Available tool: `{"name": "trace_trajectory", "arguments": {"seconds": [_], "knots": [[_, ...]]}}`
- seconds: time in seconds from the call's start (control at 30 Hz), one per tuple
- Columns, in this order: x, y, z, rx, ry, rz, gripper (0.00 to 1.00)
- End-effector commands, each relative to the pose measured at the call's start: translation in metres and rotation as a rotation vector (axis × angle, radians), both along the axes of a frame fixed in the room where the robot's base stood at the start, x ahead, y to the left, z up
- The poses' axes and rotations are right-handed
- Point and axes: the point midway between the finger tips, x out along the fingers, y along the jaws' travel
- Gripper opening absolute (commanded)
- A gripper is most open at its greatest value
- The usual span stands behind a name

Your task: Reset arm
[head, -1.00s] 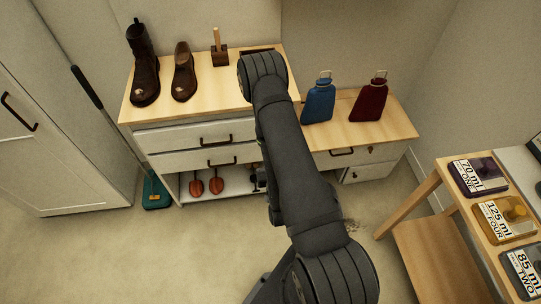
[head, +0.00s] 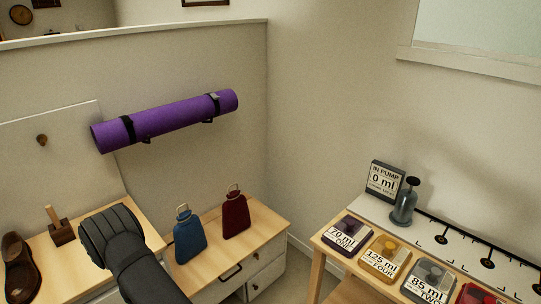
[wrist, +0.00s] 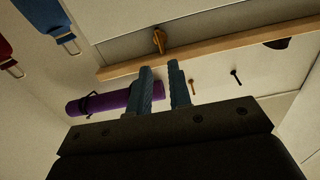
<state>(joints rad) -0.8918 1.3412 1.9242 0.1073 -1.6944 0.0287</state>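My gripper (wrist: 160,70) shows in the wrist view with its two blue-grey fingers apart and nothing between them. The fingers point up in the picture, over a wooden strip (wrist: 230,52) in the background. In the head view my dark arm is at the lower left, in front of the wooden cabinet top; the gripper itself is not visible there.
A blue bottle (head: 189,238) and a red bottle (head: 236,217) stand right of my arm. A purple rolled mat (head: 170,120) hangs above. A pump (head: 404,204) stands at right.

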Motion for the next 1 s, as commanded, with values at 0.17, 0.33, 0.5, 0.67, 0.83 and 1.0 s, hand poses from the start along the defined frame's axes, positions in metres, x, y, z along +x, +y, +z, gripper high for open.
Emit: {"name": "trace_trajectory", "arguments": {"seconds": [0.17,0.33,0.5,0.67,0.83,1.0], "knots": [[0.026,0.026,0.001,0.003,-0.003,0.0,0.18],[0.047,0.046,0.001,0.001,-0.001,0.0,0.18],[0.06,0.06,0.001,0.001,-0.001,0.0,0.18],[0.065,0.065,0.0,0.0,0.0,0.0,0.18],[0.065,0.065,0.0,-0.001,0.0,0.0,0.18],[0.065,0.064,0.0,-0.001,0.0,0.0,0.18]]}}
